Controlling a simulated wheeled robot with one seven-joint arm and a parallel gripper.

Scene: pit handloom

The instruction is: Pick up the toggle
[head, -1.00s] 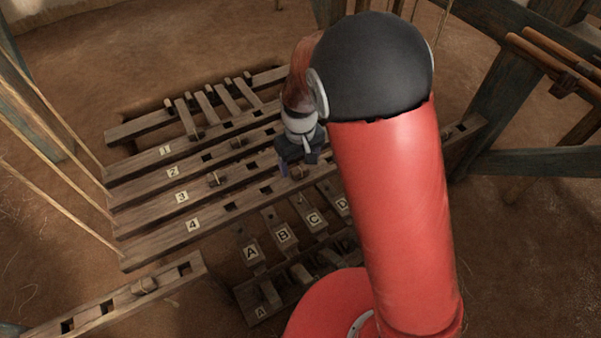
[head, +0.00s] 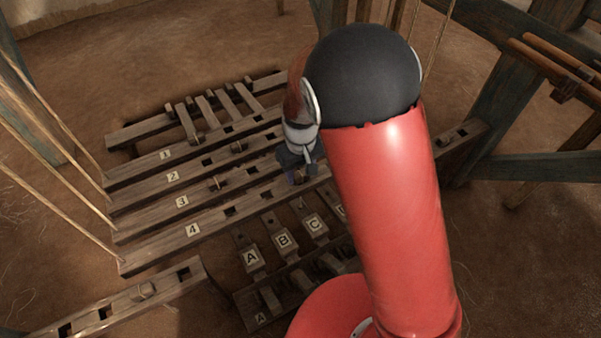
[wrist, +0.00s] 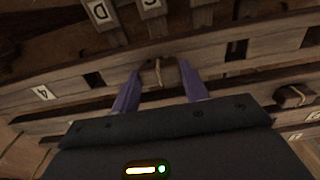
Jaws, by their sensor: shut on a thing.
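The toggle (wrist: 159,73) is a small wooden peg with a loop of cord around it. In the wrist view it sits between the two purple fingertips of my gripper (wrist: 158,86), at a beam with dark slots. My gripper is shut on it. I cannot tell whether the toggle is clear of the beam. In the head view my gripper (head: 302,177) is over the beam marked 4 (head: 262,199), towards its right part, and it hides the toggle there.
Similar toggles sit on the beam marked 3 (head: 133,219), the beam marked 2 (head: 130,194) and the separate front-left beam (head: 113,309). Lettered wooden pieces (head: 283,241) lie in front. Taut cords rise at the left. A timber frame (head: 497,100) stands at the right.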

